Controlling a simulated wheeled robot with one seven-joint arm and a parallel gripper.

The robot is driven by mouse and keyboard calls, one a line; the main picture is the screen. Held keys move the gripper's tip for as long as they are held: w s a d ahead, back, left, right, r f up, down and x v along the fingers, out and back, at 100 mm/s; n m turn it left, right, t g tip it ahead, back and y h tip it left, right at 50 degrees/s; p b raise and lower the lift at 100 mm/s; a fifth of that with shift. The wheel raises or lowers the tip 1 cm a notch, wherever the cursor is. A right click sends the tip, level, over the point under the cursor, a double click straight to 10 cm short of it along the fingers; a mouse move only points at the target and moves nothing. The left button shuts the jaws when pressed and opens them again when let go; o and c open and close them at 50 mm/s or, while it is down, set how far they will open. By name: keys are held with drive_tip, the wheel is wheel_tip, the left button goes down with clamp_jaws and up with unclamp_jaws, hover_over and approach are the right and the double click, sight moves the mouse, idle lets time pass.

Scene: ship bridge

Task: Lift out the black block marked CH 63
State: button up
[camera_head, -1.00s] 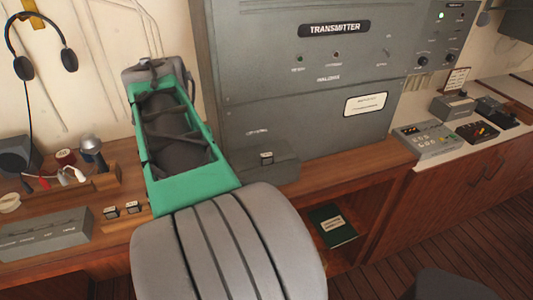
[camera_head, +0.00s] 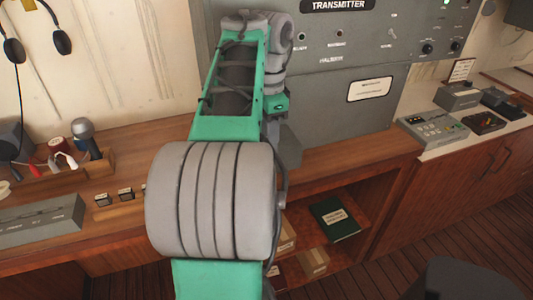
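Two small black blocks with pale labels stand on the wooden desk at the left, one block (camera_head: 103,200) beside the other (camera_head: 125,194). A sliver of something similar shows at the arm's left edge. The labels are too small to read, so I cannot tell which is CH 63. A grey box (camera_head: 292,152) on the desk in front of the transmitter is mostly hidden behind my arm; the labelled black piece on it is now covered. My green and grey arm fills the middle of the view. My gripper is hidden behind it, so its opening does not show.
The transmitter cabinet (camera_head: 420,75) rises behind the desk. A long grey unit (camera_head: 40,222) and a wooden rack of tools (camera_head: 62,185) stand at left. A green book (camera_head: 334,219) and small boxes (camera_head: 313,263) lie on the shelf below. Grey devices (camera_head: 434,131) stand at right.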

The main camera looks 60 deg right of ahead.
drive_tip(key=shift+r, duration=0.1)
drive_tip(key=shift+c, duration=0.2)
clamp_jaws()
